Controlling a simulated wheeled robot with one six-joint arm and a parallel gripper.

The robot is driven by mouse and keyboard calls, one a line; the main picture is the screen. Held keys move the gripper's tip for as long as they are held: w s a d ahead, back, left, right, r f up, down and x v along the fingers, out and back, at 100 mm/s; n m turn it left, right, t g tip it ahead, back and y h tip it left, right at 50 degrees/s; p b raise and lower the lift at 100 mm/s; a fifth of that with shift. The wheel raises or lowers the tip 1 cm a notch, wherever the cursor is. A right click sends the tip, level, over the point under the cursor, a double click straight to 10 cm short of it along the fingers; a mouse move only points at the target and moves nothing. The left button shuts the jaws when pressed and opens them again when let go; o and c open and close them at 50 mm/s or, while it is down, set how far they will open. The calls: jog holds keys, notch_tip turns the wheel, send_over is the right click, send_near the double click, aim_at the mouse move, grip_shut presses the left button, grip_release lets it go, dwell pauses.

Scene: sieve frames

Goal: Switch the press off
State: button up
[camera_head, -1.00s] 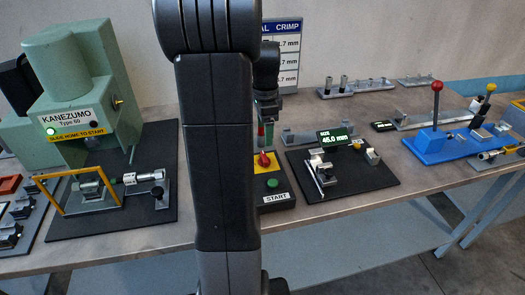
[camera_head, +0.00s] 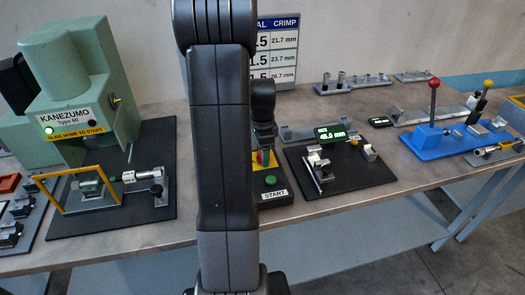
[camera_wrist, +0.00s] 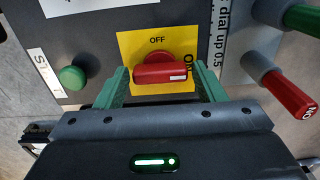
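The red rotary switch (camera_wrist: 160,73) sits on a yellow plate (camera_wrist: 126,42) marked OFF at the top and ON at the right. Its bar lies crosswise in the wrist view, with its white mark at the right end, toward ON. My gripper (camera_wrist: 161,88) is open, with one green finger on each side of the bar, seemingly not pressing it. In the head view my gripper (camera_head: 262,135) is over the control box and hides most of the switch. The green press marked KANEZUMO (camera_head: 75,80) stands at the left with a lit green lamp.
A green START button (camera_wrist: 72,77) is left of the switch; it also shows in the head view (camera_head: 270,180). A gauge with a lit display (camera_head: 331,132) stands beside the box.

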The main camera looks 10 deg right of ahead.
jog(key=c, duration=0.6)
jog(key=shift+c, duration=0.2)
jog(key=shift+n, duration=0.3)
jog(key=n+b, duration=0.1)
jog(key=n, duration=0.5)
jog(key=shift+b, duration=0.35)
jog(key=n, duration=0.5)
jog(key=shift+n+b, duration=0.3)
jog(key=shift+b, duration=0.1)
jog(key=n, duration=0.5)
jog(key=shift+n, duration=0.3)
jog(key=o, duration=1)
